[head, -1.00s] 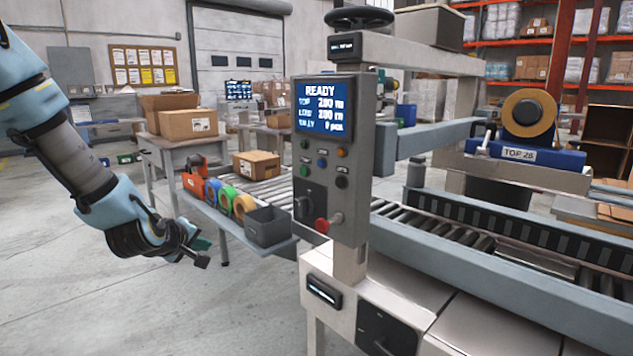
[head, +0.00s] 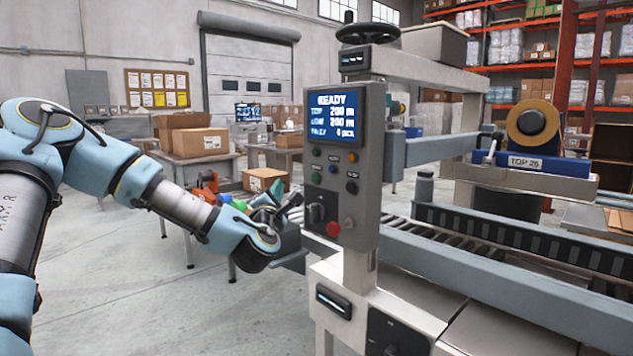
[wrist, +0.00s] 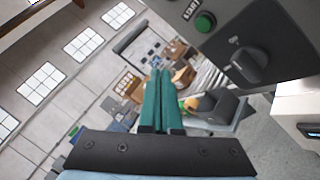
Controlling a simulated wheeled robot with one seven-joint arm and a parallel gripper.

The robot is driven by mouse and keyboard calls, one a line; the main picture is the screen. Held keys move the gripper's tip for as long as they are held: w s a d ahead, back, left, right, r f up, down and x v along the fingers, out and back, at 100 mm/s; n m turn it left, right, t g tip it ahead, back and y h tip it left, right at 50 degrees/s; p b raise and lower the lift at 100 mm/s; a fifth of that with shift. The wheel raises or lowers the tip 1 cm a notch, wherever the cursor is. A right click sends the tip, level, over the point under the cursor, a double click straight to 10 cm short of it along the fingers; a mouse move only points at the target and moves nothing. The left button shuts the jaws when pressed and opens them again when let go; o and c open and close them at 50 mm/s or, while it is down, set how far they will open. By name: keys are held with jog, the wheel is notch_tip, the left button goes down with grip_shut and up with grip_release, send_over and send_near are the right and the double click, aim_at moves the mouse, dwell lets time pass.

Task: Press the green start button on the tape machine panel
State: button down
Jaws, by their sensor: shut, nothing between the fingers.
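The tape machine panel (head: 343,205) is a grey box on a post, with a lit READY screen (head: 332,112). The green start button (head: 317,178) is low on its left side, above a black rotary knob (head: 317,212). In the wrist view the green button (wrist: 205,21) sits beside a START label at the upper right, with the knob (wrist: 248,65) near it. My gripper (head: 294,203) is at the panel's left edge, below the button's height. Its green fingers (wrist: 159,72) are shut and empty, apart from the button in the wrist view.
A table with boxes (head: 201,142) stands behind my arm. The roller conveyor (head: 455,240) runs right of the panel. Open floor (head: 130,290) lies at the left.

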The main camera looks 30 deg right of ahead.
aim_at(315, 179)
jog(key=w+d, duration=0.1)
jog(key=d, duration=0.7)
jog(key=shift+w+d+b, duration=0.3)
jog(key=shift+w+b, duration=0.05)
jog(key=shift+w, duration=0.05)
jog(key=shift+d, duration=0.1)
dwell(1.8)
jog(key=shift+d, duration=0.35)
jog(key=shift+w+d+b, duration=0.15)
jog(key=shift+d+b, duration=0.2)
jog(key=shift+d, duration=0.05)
dwell(0.6)
jog(key=shift+a, duration=0.15)
jog(key=shift+s+a, duration=0.2)
jog(key=shift+a, duration=0.5)
